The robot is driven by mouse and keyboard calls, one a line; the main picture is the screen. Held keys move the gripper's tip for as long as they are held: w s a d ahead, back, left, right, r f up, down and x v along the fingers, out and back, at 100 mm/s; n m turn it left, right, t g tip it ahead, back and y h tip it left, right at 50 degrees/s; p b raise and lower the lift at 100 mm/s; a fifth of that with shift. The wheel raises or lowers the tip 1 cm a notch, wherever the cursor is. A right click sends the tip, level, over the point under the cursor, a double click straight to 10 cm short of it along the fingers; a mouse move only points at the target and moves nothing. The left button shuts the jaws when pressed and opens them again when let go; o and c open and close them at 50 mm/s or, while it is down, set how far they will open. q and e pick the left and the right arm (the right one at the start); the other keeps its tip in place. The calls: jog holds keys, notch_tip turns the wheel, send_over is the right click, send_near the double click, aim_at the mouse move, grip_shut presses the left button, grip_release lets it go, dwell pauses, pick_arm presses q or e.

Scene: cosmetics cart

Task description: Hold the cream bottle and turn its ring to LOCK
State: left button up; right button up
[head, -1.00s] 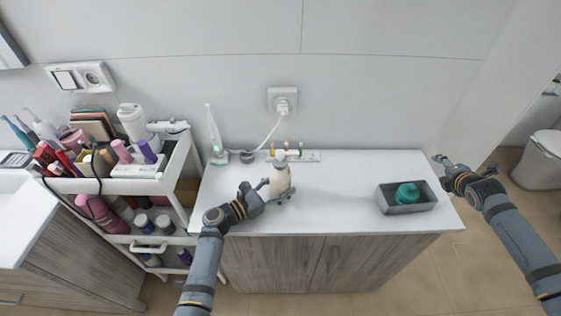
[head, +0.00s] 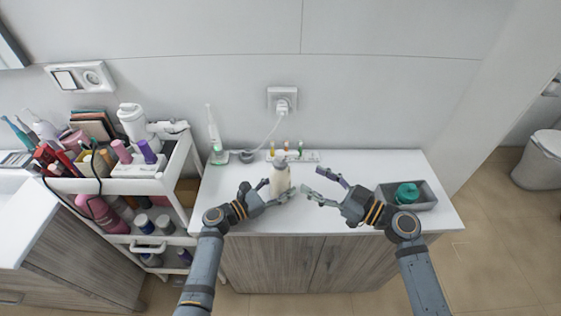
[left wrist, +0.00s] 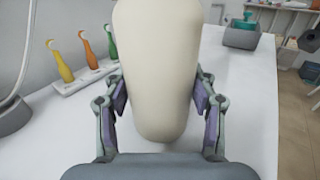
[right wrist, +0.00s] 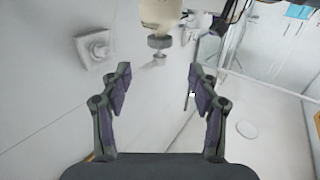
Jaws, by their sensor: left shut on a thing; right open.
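The cream bottle (head: 280,178) stands upright on or just above the white counter; I cannot tell which. My left gripper (head: 277,190) is shut on its body from the front left, and the body (left wrist: 157,65) fills the middle of the left wrist view between the two fingers. My right gripper (head: 323,188) is open and empty, to the right of the bottle, with its fingers pointing at it. In the right wrist view the bottle (right wrist: 161,12) is at the top edge, with its grey ring (right wrist: 160,42) beyond the fingertips. The ring's marks are too small to read.
A loaded cart (head: 115,186) stands left.

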aim_at(280, 161)
jog(key=x, duration=1.2)
jog(key=c, duration=1.2)
jog(key=shift+n+g, duration=0.3)
jog(key=n+g+y, duration=0.1)
jog(key=n+g, duration=0.2)
jog(key=g, duration=0.1)
jog(key=n+g+y, duration=0.2)
jog(key=n+g, duration=0.1)
jog(key=g, duration=0.1)
jog(key=shift+w+d+g, duration=0.1)
jog(key=shift+g, duration=0.3)
jog(key=shift+w+f+n+g, duration=0.1)
jog(key=shift+n+g, duration=0.9)
jog(key=shift+g, duration=0.55)
jog(key=shift+f+n+g, duration=0.1)
jog(key=shift+n+g, duration=0.9)
jog(key=shift+g, duration=0.55)
jog(key=shift+n+g+h, duration=0.3)
jog(key=shift+g, duration=0.1)
